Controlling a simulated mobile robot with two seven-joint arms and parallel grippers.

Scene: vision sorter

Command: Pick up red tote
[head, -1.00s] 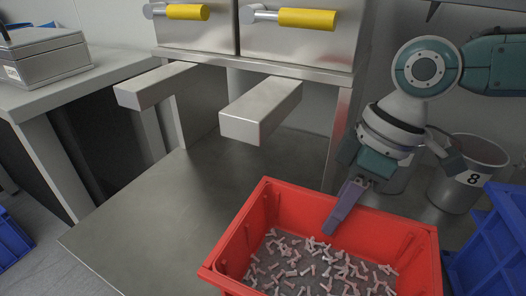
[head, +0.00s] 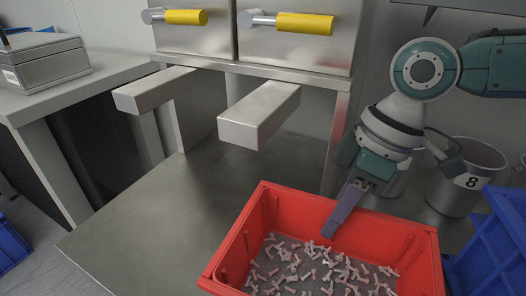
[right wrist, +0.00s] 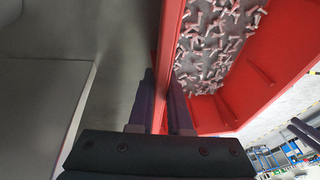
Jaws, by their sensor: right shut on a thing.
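The red tote (head: 386,233) sits at the lower middle of the head view, on or just over the metal table. Many small pinkish parts (head: 318,268) lie in it. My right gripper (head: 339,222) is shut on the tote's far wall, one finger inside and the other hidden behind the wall. In the right wrist view the two fingers (right wrist: 161,115) stand on either side of the red wall (right wrist: 171,50). My left gripper is not in view.
A metal table (head: 135,220) is bare to the left of the tote. Two metal bars (head: 258,115) jut out above it, below drawers with yellow handles (head: 304,22).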

